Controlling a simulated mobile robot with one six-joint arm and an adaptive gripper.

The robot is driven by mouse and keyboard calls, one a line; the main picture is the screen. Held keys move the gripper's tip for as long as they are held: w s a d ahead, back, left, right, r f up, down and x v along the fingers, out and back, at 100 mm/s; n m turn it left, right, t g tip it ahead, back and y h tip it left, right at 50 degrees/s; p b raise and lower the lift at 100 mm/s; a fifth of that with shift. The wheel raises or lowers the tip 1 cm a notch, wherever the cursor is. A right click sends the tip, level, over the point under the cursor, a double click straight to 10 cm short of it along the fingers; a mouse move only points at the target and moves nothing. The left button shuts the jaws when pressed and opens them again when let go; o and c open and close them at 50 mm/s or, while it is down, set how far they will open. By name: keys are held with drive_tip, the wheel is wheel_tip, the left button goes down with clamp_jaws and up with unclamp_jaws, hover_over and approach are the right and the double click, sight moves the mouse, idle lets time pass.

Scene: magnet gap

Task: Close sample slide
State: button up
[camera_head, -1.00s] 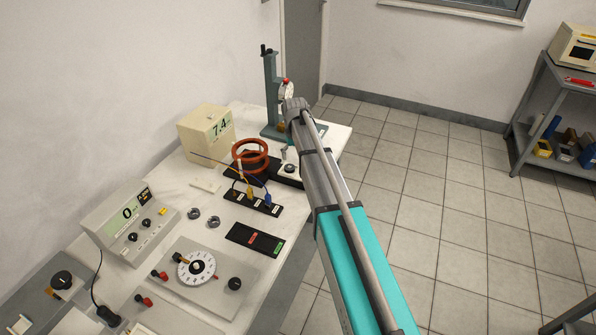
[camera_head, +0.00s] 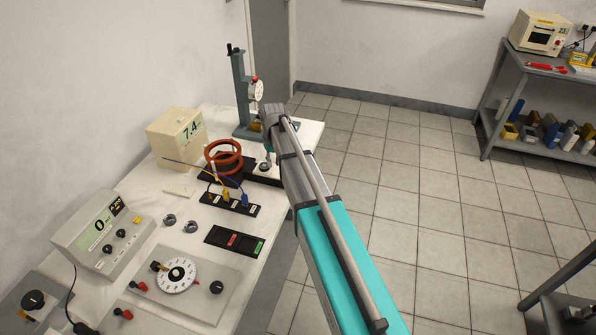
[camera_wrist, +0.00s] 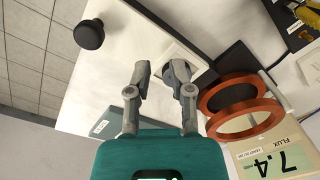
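The sample slide appears to be the black strip (camera_head: 262,177) beside the copper coil rings (camera_head: 222,150), with a pale block and small knob (camera_head: 265,164) on it. In the wrist view, the pale block (camera_wrist: 190,52) lies beyond my fingertips, with the dark strip (camera_wrist: 232,62) to its right and the coil rings (camera_wrist: 241,92) lower right. My gripper (camera_wrist: 160,72) is open, fingers apart, above the bench near the pale block. The right finger covers part of the block, so contact cannot be told. In the head view my arm hides the strip's right end.
A dial gauge stand (camera_head: 240,95) rises at the bench's far end. A flux meter (camera_head: 176,138) stands left of the coils. A plug strip with cables (camera_head: 230,204) lies in front. A round black knob (camera_wrist: 89,33) shows upper left in the wrist view.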

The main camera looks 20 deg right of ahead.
drive_tip(key=shift+m+y, duration=0.4)
drive_tip(key=shift+y, duration=0.1)
drive_tip(key=s, duration=0.1)
drive_tip(key=s+f+b, duration=0.1)
drive_tip(key=s, duration=0.1)
drive_tip(key=s+d, duration=0.1)
drive_tip(key=shift+s+f, duration=0.2)
drive_tip(key=shift+s, duration=0.2)
clamp_jaws()
drive_tip(key=s+d+m+t+y+b, duration=0.2)
drive_tip(key=d+t+y+b, duration=0.1)
drive_tip(key=d+y+b, duration=0.3)
drive_tip(key=s+d+m+t+y+b, duration=0.2)
drive_tip(key=d+y+b, duration=0.5)
drive_tip(key=d, duration=0.8)
drive_tip(key=shift+s+m+t+b, duration=0.4)
drive_tip(key=shift+m+t+b, duration=0.55)
drive_tip(key=shift+b, duration=0.6)
